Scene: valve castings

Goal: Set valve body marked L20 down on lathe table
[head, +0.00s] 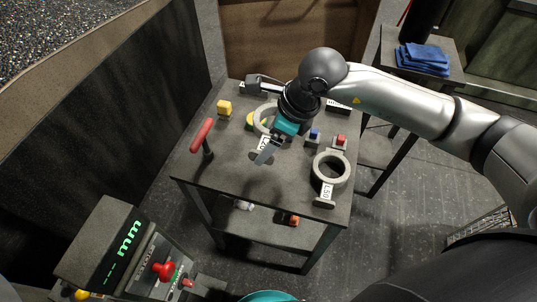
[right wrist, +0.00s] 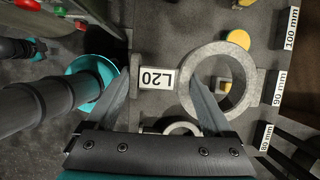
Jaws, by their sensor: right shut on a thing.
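The valve body marked L20 is a grey ring with a short neck and end flange. Its ring (right wrist: 185,72) and white L20 label (right wrist: 157,77) show clearly in the right wrist view. In the head view its ring (head: 262,108) is partly hidden by my right gripper (head: 268,152). My right gripper is shut on this valve body, one finger reaching at the ring's opening and one near the flange. The body appears held above the grey table (head: 232,158); the exact gap cannot be told.
A second valve body marked L50 (head: 343,180) lies at the table's right front. A red-handled lever (head: 203,135), yellow block (head: 224,108), blue block (head: 314,135) and red block (head: 340,142) stand around. The front-middle tabletop is bare. A control panel (head: 150,260) stands front left.

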